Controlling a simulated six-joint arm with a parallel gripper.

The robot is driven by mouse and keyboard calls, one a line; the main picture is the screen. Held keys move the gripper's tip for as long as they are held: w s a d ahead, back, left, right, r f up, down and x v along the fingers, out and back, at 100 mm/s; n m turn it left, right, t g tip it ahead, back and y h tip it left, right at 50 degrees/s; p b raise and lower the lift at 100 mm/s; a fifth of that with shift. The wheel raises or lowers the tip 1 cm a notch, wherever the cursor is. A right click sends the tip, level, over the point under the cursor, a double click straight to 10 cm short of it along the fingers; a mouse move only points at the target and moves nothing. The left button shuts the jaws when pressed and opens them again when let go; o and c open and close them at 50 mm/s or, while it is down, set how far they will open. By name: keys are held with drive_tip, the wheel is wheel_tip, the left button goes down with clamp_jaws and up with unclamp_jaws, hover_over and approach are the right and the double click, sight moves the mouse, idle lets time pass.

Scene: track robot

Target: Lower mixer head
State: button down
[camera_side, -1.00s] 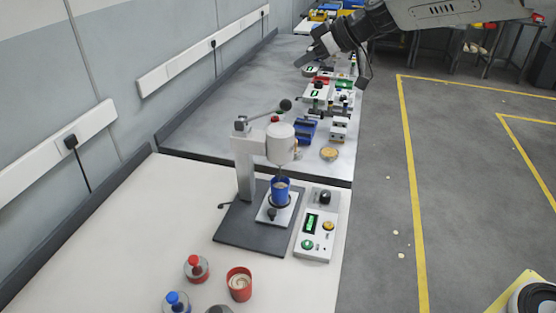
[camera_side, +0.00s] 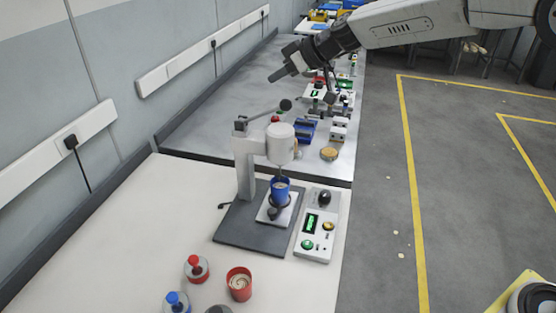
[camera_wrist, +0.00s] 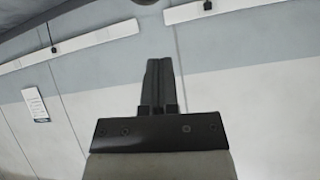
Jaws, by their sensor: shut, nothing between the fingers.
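The mixer (camera_side: 246,168) stands on a dark base plate on the white bench. Its white head (camera_side: 281,143) is on the column, above a blue cup (camera_side: 280,190). A shaft reaches from the head down to the cup. The lever (camera_side: 264,113) slants up to the right from the column top and ends in a black knob (camera_side: 286,105). My gripper (camera_side: 271,79) is in the air above and behind the lever, apart from it. In the wrist view my gripper (camera_wrist: 159,62) has its fingers together and empty, facing the wall.
A control box (camera_side: 318,226) with a green display, a black knob and buttons stands right of the mixer. A red cup (camera_side: 239,284) and bottles with red (camera_side: 197,268) and blue (camera_side: 176,302) caps stand in front. More devices fill the grey bench behind.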

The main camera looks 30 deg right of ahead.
sight(264, 113)
drive_tip(key=shift+s+d+f, duration=0.1)
drive_tip(key=shift+s+f, duration=0.1)
drive_tip(key=shift+f, duration=0.45)
drive_tip(key=shift+s+d+f, duration=0.1)
drive_tip(key=shift+s+f, duration=0.05)
drive_tip(key=shift+f, duration=0.5)
drive_tip(key=shift+s+f, duration=0.2)
drive_tip(key=shift+f, duration=0.45)
